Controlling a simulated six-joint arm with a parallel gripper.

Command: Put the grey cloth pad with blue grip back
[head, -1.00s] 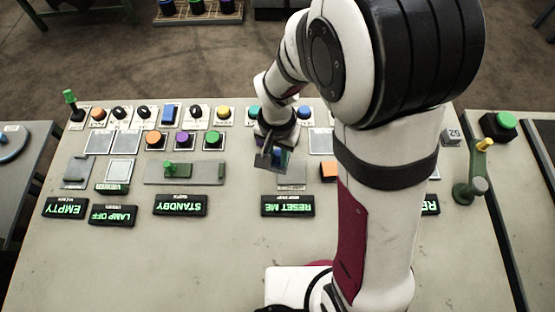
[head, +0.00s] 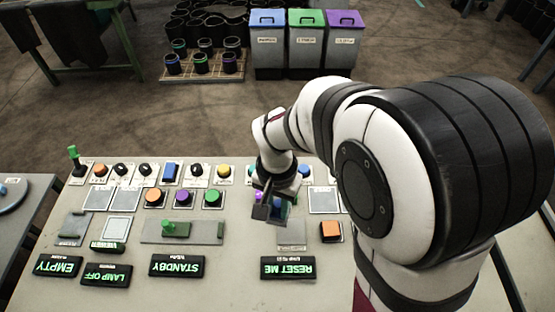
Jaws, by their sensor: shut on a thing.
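My gripper (head: 270,204) is in the head view, pointing down over the middle of the grey control table (head: 160,290). It is shut on a small dark grey piece with blue on it, which looks like the grey cloth pad with blue grip (head: 279,210). The jaws hide part of it. The piece is above or near the panel behind the RESET ME sign; I cannot tell whether it touches the surface.
Knobs and coloured buttons line the table's back. A green-knobbed slider (head: 169,229) is left of my gripper. Bins (head: 322,45) and a sleeve rack (head: 203,60) are on the floor behind.

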